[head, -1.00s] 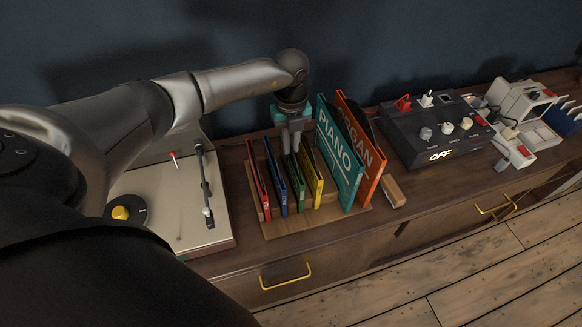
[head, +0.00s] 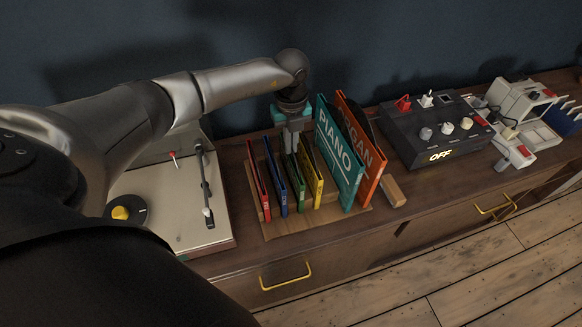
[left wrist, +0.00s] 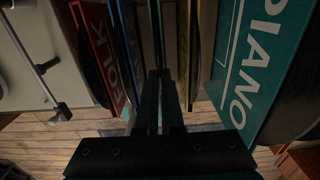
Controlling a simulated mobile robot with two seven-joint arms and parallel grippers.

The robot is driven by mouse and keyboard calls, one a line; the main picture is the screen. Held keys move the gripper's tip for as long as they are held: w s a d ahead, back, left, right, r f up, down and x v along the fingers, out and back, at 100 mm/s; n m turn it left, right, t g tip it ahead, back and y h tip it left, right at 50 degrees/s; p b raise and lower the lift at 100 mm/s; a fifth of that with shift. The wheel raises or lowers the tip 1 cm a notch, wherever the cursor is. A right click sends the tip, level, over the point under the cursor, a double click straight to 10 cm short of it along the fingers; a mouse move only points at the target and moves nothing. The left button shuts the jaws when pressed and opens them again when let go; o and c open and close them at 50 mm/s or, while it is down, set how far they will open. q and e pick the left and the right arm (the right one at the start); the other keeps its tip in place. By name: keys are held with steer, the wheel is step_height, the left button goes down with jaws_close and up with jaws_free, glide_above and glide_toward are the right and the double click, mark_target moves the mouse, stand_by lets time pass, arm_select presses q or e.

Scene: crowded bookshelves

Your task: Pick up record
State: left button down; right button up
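A rack (head: 331,225) holds several upright records in coloured sleeves. They are a red record (head: 259,183), a blue record (head: 277,178), a green record (head: 300,188), a yellow record (head: 318,186), a teal PIANO record (head: 342,160) and an orange record (head: 371,160). My left gripper (head: 292,146) points down at the back upper edge of the green record. In the left wrist view its fingers (left wrist: 160,85) are close together, with the green sleeve's thin edge (left wrist: 155,25) in line between them. The exact contact is dark. My right gripper is out of view.
A turntable (head: 190,222) stands left of the rack, under my left arm. A black mixer box (head: 436,135) reading OFF and a white device (head: 522,112) stand to the right. The blue and yellow sleeves are close on both sides of my fingers.

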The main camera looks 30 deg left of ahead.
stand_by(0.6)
arm_select(q)
step_height(320, 180, up, 20)
steer(key=p, duration=0.1)
steer(key=shift+p, duration=0.35)
stand_by(2.1)
